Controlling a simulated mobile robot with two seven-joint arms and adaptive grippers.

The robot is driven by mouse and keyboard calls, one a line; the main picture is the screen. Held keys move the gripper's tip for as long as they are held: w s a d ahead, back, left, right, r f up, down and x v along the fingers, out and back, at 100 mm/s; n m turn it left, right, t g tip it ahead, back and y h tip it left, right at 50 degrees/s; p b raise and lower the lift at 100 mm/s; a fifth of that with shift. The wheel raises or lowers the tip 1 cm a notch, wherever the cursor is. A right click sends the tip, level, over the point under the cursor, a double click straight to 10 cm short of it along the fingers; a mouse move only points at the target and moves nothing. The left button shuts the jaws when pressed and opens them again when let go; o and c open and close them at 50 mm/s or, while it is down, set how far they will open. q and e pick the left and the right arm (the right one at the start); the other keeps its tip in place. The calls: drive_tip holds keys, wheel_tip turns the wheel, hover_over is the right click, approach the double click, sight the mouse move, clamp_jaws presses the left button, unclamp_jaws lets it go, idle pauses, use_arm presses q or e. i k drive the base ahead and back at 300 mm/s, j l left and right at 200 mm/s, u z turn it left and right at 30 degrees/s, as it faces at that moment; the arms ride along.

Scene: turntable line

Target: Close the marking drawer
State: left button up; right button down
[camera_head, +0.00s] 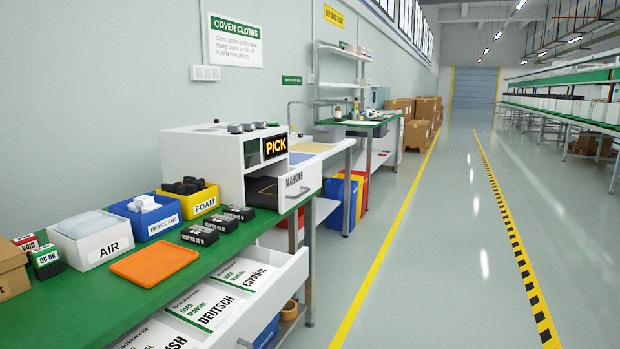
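Neither of my grippers is in view.
Below the green bench (215,250), a long white drawer (285,290) with user manuals also stands open into the aisle. Boxes labelled AIR (92,245), DESICCANT (157,225) and FOAM (198,205) and an orange tray (155,264) stand on the bench. The aisle floor (440,260) is clear.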

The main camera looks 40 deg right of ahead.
sight(282, 192)
drive_tip(key=i+l, duration=0.15)
drive_tip(key=l, duration=0.3)
drive_tip(key=i+l, duration=0.1)
drive_tip(key=l, duration=0.35)
drive_tip(key=i+l+u, duration=0.1)
drive_tip(key=l, duration=0.3)
drive_tip(key=i+l, duration=0.15)
drive_tip(key=l, duration=0.3)
drive_tip(key=i+l, duration=0.1)
drive_tip(key=l, duration=0.35)
drive_tip(key=u, duration=0.05)
